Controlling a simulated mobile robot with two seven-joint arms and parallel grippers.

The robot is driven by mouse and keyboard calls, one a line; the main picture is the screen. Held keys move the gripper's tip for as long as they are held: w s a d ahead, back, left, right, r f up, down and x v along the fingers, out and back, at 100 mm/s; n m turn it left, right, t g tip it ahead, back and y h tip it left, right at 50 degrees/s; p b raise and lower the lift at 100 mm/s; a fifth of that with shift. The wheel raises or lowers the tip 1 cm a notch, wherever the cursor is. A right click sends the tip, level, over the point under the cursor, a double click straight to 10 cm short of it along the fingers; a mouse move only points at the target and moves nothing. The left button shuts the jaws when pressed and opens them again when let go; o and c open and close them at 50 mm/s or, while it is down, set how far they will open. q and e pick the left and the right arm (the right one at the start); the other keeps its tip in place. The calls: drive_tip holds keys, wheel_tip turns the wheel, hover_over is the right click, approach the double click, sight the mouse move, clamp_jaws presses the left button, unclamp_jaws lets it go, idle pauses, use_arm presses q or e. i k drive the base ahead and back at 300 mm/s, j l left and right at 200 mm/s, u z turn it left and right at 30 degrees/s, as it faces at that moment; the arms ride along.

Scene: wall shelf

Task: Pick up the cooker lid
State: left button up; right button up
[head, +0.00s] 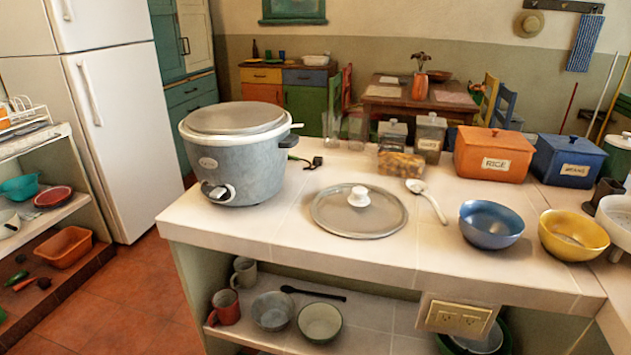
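The cooker lid (336,216) lies flat on the tiled counter, a round grey disc with a white knob (359,196) on top. The rice cooker (240,165) stands to its left, grey-blue, with a dial on its front and a side handle. A flat round cover (235,118) sits over the cooker's top. The lid is apart from the cooker. Neither of my grippers shows in the head view.
A white spoon (428,201) lies just right of the lid. A blue bowl (491,224) and a yellow bowl (573,236) stand further right. An orange rice box (493,155) and clear jars are behind. The counter in front of the lid is clear.

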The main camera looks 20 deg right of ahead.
sight(352, 210)
drive_tip(key=i+j+z, duration=0.55)
drive_tip(key=i+j, duration=0.25)
drive_tip(key=j, duration=0.15)
